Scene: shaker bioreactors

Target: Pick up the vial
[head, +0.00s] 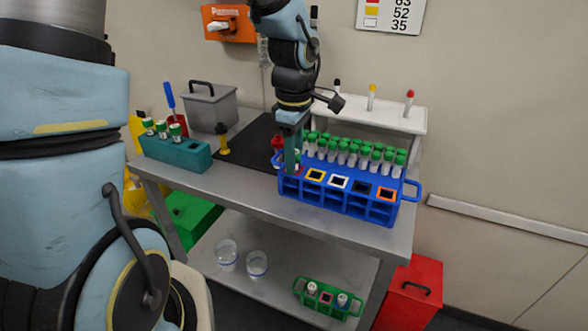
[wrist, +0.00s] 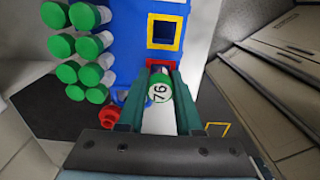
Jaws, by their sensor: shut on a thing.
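A vial with a green cap marked 76 (wrist: 159,92) is between the two fingers of my gripper (wrist: 162,82) in the wrist view. My gripper is shut on it. In the head view my gripper (head: 292,163) points down at the left end of the blue rack (head: 330,197), and the held vial is mostly hidden by the fingers. In the wrist view the vial is next to the red-framed slot (wrist: 163,63) of the blue rack (wrist: 136,30). I cannot tell whether its lower end is still in a slot.
Several green-capped vials (head: 352,152) stand in the blue rack's back rows. Yellow, white, black and orange framed slots look empty. A teal rack (head: 178,153) with vials is at left, by a grey box (head: 210,108). A white shelf (head: 390,115) stands behind.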

